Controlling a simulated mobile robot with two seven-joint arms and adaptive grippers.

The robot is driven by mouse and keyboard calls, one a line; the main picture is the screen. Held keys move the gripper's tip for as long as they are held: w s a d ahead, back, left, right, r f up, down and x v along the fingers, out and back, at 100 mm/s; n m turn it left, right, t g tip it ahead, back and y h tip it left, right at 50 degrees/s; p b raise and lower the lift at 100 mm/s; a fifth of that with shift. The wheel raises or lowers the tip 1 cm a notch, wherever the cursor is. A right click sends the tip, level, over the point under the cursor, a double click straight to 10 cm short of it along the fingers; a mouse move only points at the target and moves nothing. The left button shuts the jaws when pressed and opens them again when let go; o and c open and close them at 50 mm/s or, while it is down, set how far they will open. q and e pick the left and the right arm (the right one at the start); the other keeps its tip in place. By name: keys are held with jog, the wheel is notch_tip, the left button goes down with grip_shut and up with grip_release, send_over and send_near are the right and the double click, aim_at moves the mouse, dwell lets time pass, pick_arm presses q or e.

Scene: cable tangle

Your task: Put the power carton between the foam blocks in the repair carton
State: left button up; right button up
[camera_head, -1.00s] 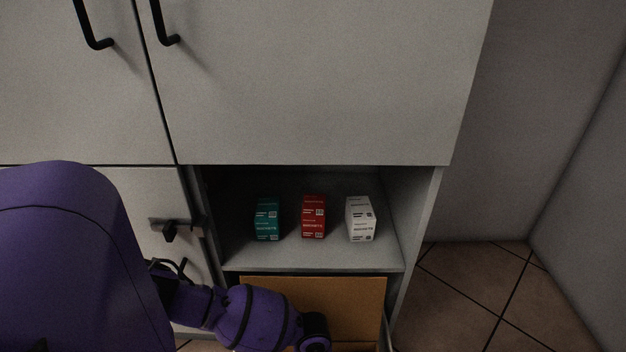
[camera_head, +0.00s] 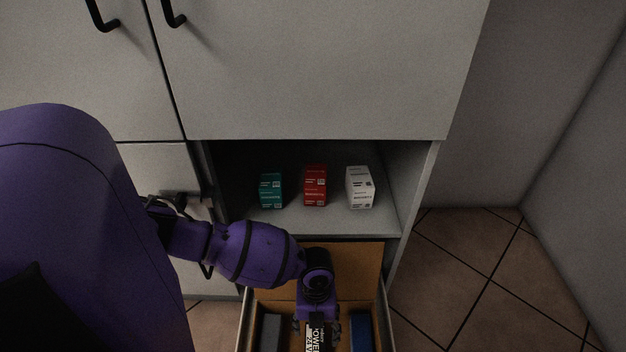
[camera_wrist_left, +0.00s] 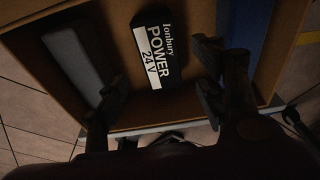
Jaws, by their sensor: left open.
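The black power carton (camera_head: 316,338), with white lettering reading POWER 24 V, is inside the brown repair carton (camera_head: 365,262). It lies between a grey foam block (camera_head: 270,333) and a blue foam block (camera_head: 359,331). In the left wrist view the power carton (camera_wrist_left: 157,48) has gaps to the grey block (camera_wrist_left: 76,58) on its left and the blue block (camera_wrist_left: 250,40) on its right. My left gripper (camera_wrist_left: 160,88) is open, its fingers apart on either side of the power carton's near end. In the head view the gripper (camera_head: 317,322) partly hides the power carton. My right gripper is out of view.
The repair carton sits in a pulled-out drawer (camera_head: 244,325) below an open shelf (camera_head: 300,221). The shelf holds a teal box (camera_head: 271,190), a red box (camera_head: 315,186) and a white box (camera_head: 360,187). Tiled floor (camera_head: 470,270) is clear at the right.

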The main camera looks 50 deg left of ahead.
aim_at(315, 337)
pick_arm(q)
jog(key=shift+w+a+r+p, duration=0.15)
jog(key=shift+r+p, duration=0.25)
jog(key=shift+r, duration=1.2)
